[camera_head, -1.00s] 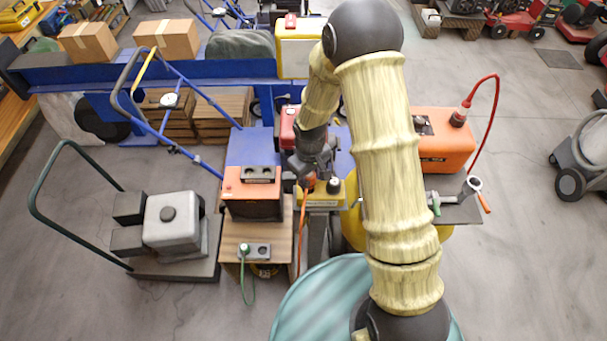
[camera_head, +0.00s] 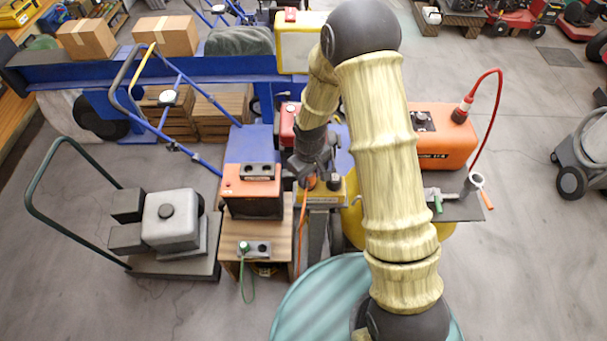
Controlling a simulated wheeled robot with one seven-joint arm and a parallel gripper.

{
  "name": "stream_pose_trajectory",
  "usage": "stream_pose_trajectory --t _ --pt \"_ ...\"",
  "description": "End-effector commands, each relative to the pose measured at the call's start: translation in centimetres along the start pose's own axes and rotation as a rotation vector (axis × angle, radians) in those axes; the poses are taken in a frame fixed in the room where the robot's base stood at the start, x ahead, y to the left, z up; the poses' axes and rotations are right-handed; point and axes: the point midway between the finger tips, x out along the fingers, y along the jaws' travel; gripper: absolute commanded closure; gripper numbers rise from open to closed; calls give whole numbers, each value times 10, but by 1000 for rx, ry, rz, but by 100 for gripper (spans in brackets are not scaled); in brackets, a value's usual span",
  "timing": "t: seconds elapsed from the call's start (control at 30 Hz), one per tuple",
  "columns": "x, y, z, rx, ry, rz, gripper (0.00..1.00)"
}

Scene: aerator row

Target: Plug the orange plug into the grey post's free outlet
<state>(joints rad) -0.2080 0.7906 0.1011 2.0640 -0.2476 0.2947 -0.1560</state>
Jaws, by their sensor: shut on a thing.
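My gripper (camera_head: 310,179) is shut on the orange plug (camera_head: 310,184), with its jaws pointing down over the left part of a yellow outlet block (camera_head: 320,201). The orange cord (camera_head: 303,225) hangs from the plug toward the floor. The block sits on top of the grey post (camera_head: 317,235). A dark plug (camera_head: 335,183) sits on the right part of the block. The outlet below my gripper is hidden by the jaws and the plug. I cannot tell whether the plug is touching the block, above it or in the outlet.
Left of the post, an orange and black unit (camera_head: 251,191) stands close by on a wooden stand (camera_head: 282,238). A grey outlet strip with a green plug (camera_head: 245,247) lies on that stand. A red unit (camera_head: 289,122) stands behind. A teal round surface (camera_head: 305,305) is in front.

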Motion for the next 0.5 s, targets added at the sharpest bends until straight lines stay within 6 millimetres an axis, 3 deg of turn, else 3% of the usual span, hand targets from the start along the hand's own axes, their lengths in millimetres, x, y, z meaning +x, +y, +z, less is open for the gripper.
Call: stream_pose_trajectory --t 0.5 --pt "11 0 0 0 0 0 86"
